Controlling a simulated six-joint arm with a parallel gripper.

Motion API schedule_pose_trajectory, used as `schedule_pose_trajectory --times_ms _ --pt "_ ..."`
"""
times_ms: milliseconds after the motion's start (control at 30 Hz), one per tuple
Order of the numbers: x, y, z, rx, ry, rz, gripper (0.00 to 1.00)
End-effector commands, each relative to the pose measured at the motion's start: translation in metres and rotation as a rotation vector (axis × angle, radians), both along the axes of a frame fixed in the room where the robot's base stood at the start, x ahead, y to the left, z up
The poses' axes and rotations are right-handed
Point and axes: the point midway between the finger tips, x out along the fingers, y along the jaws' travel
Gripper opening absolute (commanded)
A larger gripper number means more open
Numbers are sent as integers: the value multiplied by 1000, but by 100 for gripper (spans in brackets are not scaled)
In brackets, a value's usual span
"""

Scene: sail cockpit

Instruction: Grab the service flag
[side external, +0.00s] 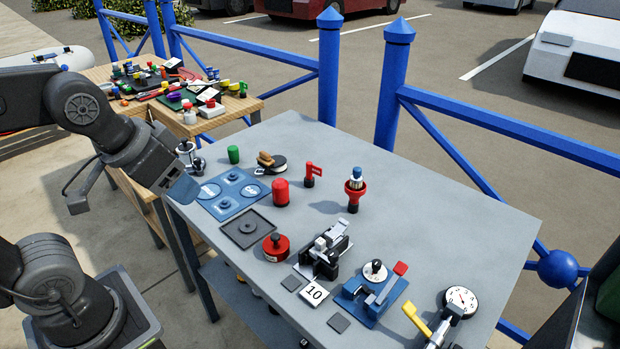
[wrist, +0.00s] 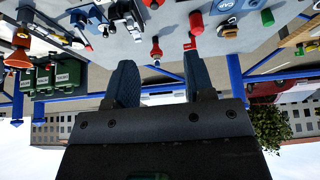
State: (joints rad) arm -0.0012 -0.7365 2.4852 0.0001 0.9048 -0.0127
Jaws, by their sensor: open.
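The service flag (side external: 313,170) is a small red flag standing upright on a short post with a dark base, on the grey table. My gripper (side external: 182,190) is over the left end of the table, well to the left of the flag and apart from it. In the wrist view, my two blue-grey fingers (wrist: 160,82) are spread apart with nothing held between them. That view is upside down. A small red shape (wrist: 189,46) at the right fingertip looks like the flag, partly hidden.
A blue panel (side external: 232,194), red round weight (side external: 276,246) and black device (side external: 323,252) are nearby. Blue railing (side external: 330,75) runs behind the grey table (side external: 420,212).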

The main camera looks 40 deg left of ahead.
Motion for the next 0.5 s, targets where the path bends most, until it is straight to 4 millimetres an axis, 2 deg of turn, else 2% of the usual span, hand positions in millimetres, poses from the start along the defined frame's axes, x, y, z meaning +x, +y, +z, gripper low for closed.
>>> schedule_pose_trajectory --times_ms 167,300,500 --pt "36 4 24 -52 46 120 49" --pt "88 11 46 -119 105 289 49" --pt "167 25 57 -204 185 545 49"
